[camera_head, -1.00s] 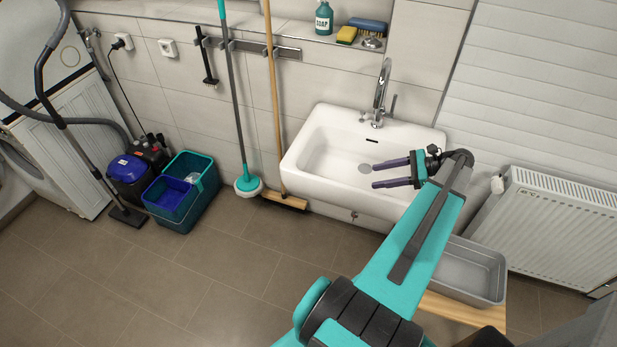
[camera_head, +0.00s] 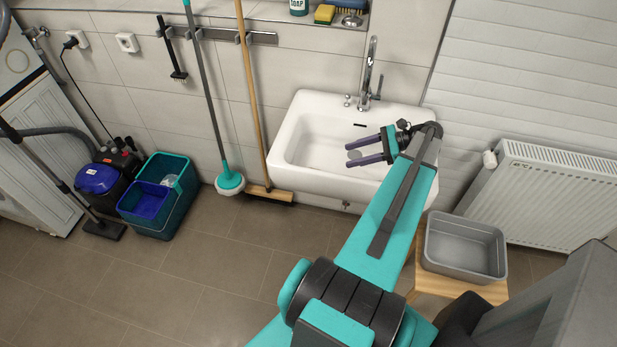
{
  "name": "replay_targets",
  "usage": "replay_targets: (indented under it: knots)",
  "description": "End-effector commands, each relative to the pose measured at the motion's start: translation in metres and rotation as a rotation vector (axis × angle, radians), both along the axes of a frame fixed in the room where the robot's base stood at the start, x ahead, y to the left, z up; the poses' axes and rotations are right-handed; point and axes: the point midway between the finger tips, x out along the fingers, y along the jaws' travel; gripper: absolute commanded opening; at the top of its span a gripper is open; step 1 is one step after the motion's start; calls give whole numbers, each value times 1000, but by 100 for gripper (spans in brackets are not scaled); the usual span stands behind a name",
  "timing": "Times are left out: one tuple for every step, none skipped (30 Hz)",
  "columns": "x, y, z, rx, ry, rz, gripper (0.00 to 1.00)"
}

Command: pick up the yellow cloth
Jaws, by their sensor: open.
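No yellow cloth can be made out in this view. My gripper (camera_head: 349,154) is open and empty, with its two dark purple fingers pointing left over the white sink basin. The sink (camera_head: 290,147) is mounted on the tiled wall, and no cloth shows in it. A small yellow sponge (camera_head: 324,14) lies on the wall ledge, well above and behind my gripper. My arm hides part of the sink's right side and the floor below it.
A grey tray (camera_head: 433,264) sits on a wooden stool (camera_head: 427,283), right of my arm. A radiator (camera_head: 545,195) stands behind it. A teal bucket (camera_head: 180,205), mop (camera_head: 230,180) and broom (camera_head: 268,192) are at left.

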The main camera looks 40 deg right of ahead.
Motion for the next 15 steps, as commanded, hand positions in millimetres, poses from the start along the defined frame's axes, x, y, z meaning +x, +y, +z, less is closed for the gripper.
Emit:
replay_targets:
  knots:
    - [1, 1, -7, 0, 0, 2, 52]
    - [2, 1, -9, 0, 0, 3, 52]
    - [2, 2, -12, 0, 0, 4, 52]
    - [3, 2, -14, 0, 0, 5, 52]
    - [3, 3, -16, 0, 0, 6, 52]
    - [3, 3, -21, 0, 0, 7, 52]
    - [4, 3, -24, 0, 0, 8, 52]
    - [4, 4, -26, 0, 0, 8, 52]
    - [4, 4, -30, 0, 0, 9, 52]
    - [4, 4, -35, 0, 0, 9, 52]
    - [5, 4, -39, 0, 0, 10, 52]
    - [5, 5, -43, 0, 0, 10, 52]
    - [5, 5, -47, 0, 0, 11, 52]
    - [5, 5, -52, 0, 0, 11, 52]
    - [6, 5, -55, 0, 0, 11, 52]
